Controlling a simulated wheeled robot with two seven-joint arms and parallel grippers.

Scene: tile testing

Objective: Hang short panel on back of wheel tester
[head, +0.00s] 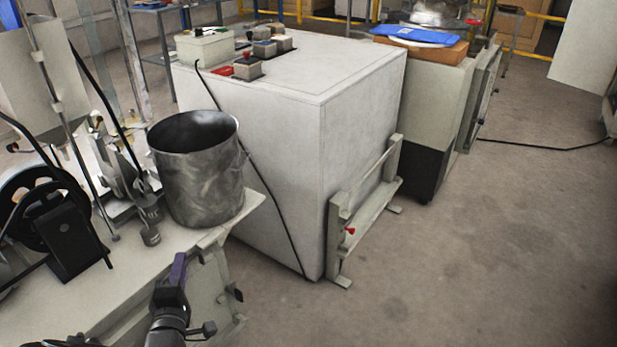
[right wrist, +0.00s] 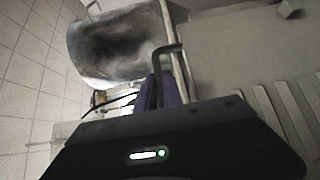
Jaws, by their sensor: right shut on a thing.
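The wheel tester (head: 95,285) is the pale bench at the left, with a black wheel on top. A grey panel (head: 212,290) with dark knobs stands upright at its end, below the bench top; I cannot tell whether it is hooked on. My right gripper (head: 178,272), with purple fingers, is beside the panel at the bench edge. In the right wrist view, the fingers (right wrist: 166,92) are shut at a dark bent handle (right wrist: 166,48), beside a broad grey slotted surface (right wrist: 245,50). The grip itself is partly hidden. My left gripper is not in view.
A metal bucket (head: 200,175) stands on the bench corner close to my right gripper. A large white cabinet (head: 270,170) with a low side rack (head: 365,210) stands beyond. Floor at the right (head: 480,260) is clear, with a cable farther back.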

